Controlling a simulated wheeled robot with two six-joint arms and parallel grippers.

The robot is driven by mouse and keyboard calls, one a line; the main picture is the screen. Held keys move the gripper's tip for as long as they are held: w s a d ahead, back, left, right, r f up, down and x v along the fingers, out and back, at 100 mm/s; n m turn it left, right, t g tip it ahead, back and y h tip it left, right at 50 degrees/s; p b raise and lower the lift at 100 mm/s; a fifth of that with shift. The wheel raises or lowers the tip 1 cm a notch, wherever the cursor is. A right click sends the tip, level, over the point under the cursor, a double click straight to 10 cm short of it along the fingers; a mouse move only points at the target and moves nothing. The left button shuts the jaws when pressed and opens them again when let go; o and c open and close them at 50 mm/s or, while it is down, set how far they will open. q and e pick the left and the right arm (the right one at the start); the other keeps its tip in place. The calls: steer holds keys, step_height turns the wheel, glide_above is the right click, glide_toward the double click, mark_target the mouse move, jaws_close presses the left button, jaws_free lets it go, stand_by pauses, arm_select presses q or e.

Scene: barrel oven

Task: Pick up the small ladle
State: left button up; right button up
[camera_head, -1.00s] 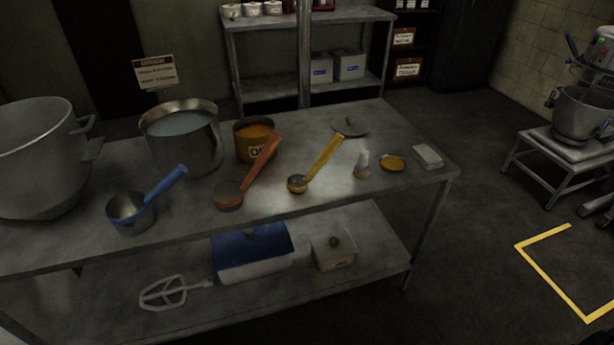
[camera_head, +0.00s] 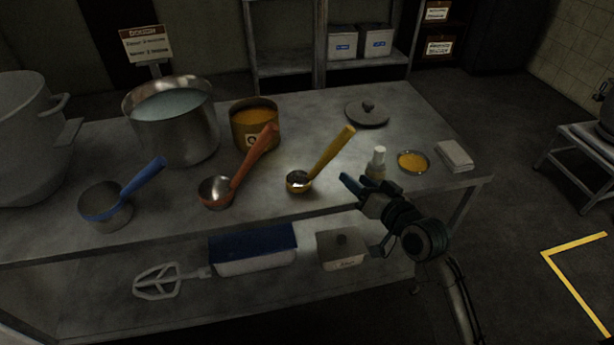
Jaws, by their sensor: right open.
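Three ladles stand in a row on the metal table. The smallest has a yellow handle: the small ladle (camera_head: 299,182) sits near the table's front edge, its handle tilted up to the right. The orange-handled ladle (camera_head: 216,192) is to its left, and the blue-handled ladle (camera_head: 106,207) is farther left and larger. My right gripper (camera_head: 350,184) is open and empty, just right of the small ladle and apart from it, near the table's front edge. My left gripper is not in view.
A white bottle (camera_head: 377,163) stands close behind my right gripper, with a small orange dish (camera_head: 413,161) beside it. A lid (camera_head: 367,114), an orange-filled can (camera_head: 254,127) and a steel pot (camera_head: 173,127) stand behind the ladles.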

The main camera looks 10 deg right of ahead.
mark_target(340, 147)
steer(key=shift+m+t+y, duration=0.3)
steer(key=shift+t, duration=0.4)
steer(key=w+r, duration=0.1)
steer(key=w, duration=0.1)
steer(key=w+a+r, duration=0.1)
steer(key=w, duration=0.1)
steer(key=w+r, duration=0.1)
steer(key=w, duration=0.1)
steer(key=shift+a+r, duration=0.2)
steer(key=shift+r, duration=0.05)
steer(key=shift+w+a+p, duration=0.25)
steer(key=shift+w+p, duration=0.05)
steer(key=shift+w, duration=0.25)
steer(key=shift+w+a, duration=0.1)
steer(key=shift+w, duration=0.25)
arm_select(q)
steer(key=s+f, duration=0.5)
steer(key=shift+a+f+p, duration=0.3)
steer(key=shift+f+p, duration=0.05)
steer(key=shift+p, duration=0.1)
arm_select(e)
steer(key=x, duration=0.4)
steer(key=shift+w+f, duration=0.15)
steer(key=shift+f, duration=0.05)
steer(key=shift+c, duration=0.2)
jaws_close()
